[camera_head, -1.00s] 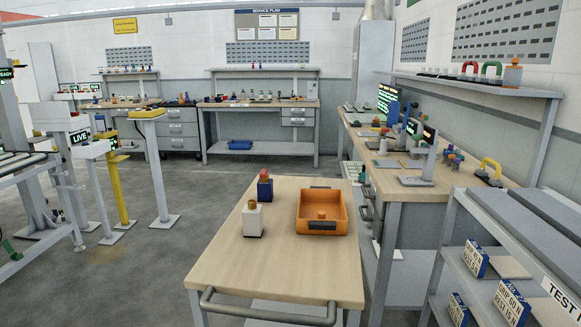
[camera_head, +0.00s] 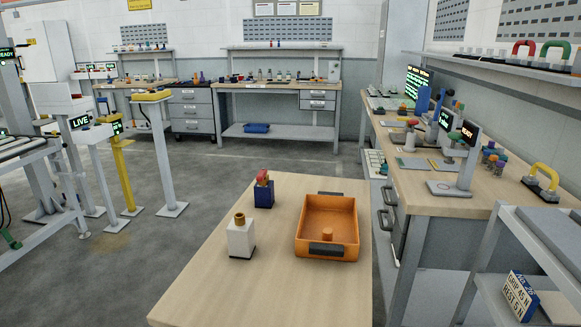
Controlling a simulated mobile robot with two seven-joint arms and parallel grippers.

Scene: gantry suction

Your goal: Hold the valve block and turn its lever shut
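A small dark-blue block with a red, lever-like top piece (camera_head: 263,190) stands upright near the middle of the wooden cart top; it looks like the valve block, but I cannot be sure. The angle of the red piece is too small to read. A white block with a brass-coloured top (camera_head: 241,237) stands in front of it to the left. Neither of my grippers is in view, and nothing is touching either block.
An orange tray (camera_head: 302,243) with dark handles and a small orange knob inside stands right of the blocks on the cart top (camera_head: 200,290). A long workbench (camera_head: 430,200) with stands and a yellow-handled item is at right.

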